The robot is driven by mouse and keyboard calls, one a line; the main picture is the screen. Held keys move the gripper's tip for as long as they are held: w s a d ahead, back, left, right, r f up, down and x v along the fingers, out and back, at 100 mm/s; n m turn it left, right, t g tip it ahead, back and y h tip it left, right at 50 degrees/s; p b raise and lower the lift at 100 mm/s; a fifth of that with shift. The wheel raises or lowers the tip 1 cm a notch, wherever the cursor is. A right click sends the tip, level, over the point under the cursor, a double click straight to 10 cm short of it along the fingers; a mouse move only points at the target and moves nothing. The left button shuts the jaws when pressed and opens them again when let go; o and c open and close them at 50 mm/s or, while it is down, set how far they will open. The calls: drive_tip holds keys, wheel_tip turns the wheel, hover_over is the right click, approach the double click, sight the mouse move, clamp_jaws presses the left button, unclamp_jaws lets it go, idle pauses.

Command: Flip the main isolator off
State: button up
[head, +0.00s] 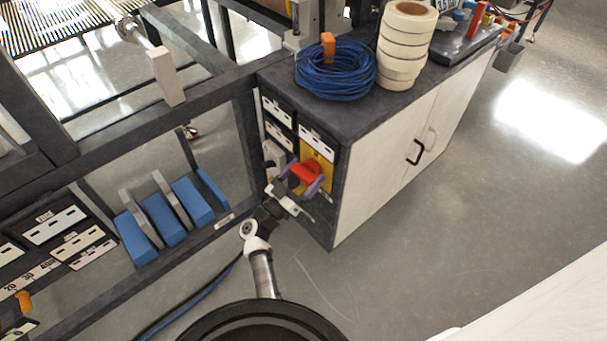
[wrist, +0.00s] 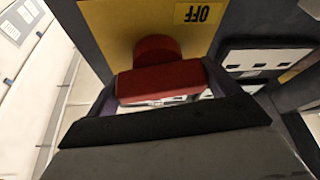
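The main isolator is a red rotary handle (head: 306,172) on a yellow plate (head: 318,158) on the end face of the dark cabinet. In the wrist view the red handle (wrist: 160,82) lies crosswise in front of its round red hub, and the yellow plate (wrist: 115,22) bears an upside-down "OFF" label (wrist: 199,13). My gripper (head: 297,178) is at the handle. Its purple-grey fingers are spread wide, one by each end of the handle; in the wrist view my gripper (wrist: 160,90) straddles it. Whether the fingers touch it is unclear.
A blue cable coil (head: 335,70) and a stack of cream tape rolls (head: 404,45) stand on the cabinet top (head: 365,112). Label plates (head: 278,108) sit near the isolator. Blue blocks (head: 165,220) stand in the frame at left. The floor right of the cabinet is clear.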

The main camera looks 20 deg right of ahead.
drive_tip(key=shift+f+m+g+b, duration=0.1)
drive_tip(key=shift+m+g+b, duration=0.4)
drive_tip(key=shift+m, duration=0.7)
drive_tip(key=shift+m+g+h, duration=0.3)
drive_tip(key=shift+m+g, duration=0.1)
drive_tip(key=shift+m, duration=0.5)
drive_tip(key=shift+c, duration=0.2)
drive_tip(key=o, duration=0.8)
drive_tip(key=b+v, duration=0.2)
drive_tip(key=v, duration=1.1)
drive_tip(key=shift+a+f, duration=0.15)
drive_tip(key=shift+a, duration=0.2)
drive_tip(key=shift+s, duration=0.1)
